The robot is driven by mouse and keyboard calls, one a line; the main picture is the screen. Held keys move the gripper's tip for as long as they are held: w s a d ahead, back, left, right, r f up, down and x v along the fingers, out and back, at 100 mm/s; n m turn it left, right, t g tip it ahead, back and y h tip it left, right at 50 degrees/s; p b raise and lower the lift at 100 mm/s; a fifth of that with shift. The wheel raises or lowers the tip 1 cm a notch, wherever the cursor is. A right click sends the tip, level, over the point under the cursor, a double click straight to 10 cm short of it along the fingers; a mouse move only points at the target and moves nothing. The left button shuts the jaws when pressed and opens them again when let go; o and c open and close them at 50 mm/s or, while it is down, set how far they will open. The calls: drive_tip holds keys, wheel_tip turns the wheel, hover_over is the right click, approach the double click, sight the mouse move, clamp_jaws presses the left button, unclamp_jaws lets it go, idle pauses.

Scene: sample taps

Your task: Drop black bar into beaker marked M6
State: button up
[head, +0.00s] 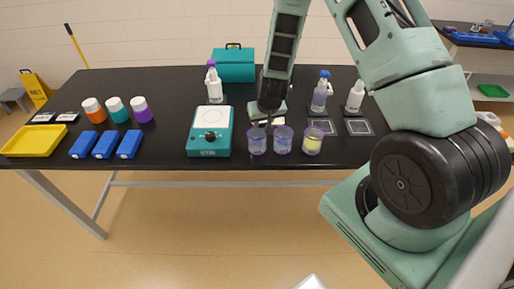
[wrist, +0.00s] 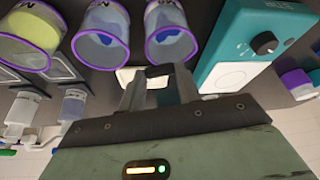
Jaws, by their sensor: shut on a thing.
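My gripper (wrist: 158,80) is shut on a small black bar (wrist: 159,70), which lies across between the fingertips. In the head view my gripper (head: 269,118) is low over the table, just behind the beakers; the bar is hard to make out there. Three purple-rimmed beakers stand in a row near the front edge: a left one with blue-violet contents (head: 257,146), a similar middle one (head: 283,146) and a right one with yellow contents (head: 312,146). They also show in the wrist view as left (wrist: 172,45), middle (wrist: 101,50) and yellow (wrist: 25,50). Their marks are unreadable.
A teal stirrer (head: 209,146) with a white plate stands left of the beakers. Wash bottles (head: 320,95) and dark square pads (head: 359,127) are to the right. A pale flat item (wrist: 128,76) lies behind the beakers. Blue blocks (head: 105,145) and a yellow tray (head: 34,141) are at left.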

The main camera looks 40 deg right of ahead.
wheel_tip(320, 180, down, 2)
drive_tip(key=shift+f+b, duration=0.1)
drive_tip(key=shift+b, duration=0.4)
drive_tip(key=o, duration=1)
drive_tip(key=shift+o, duration=0.2)
drive_tip(key=v, duration=1.7)
drive_tip(key=shift+s+r, duration=0.15)
drive_tip(key=shift+r, duration=0.1)
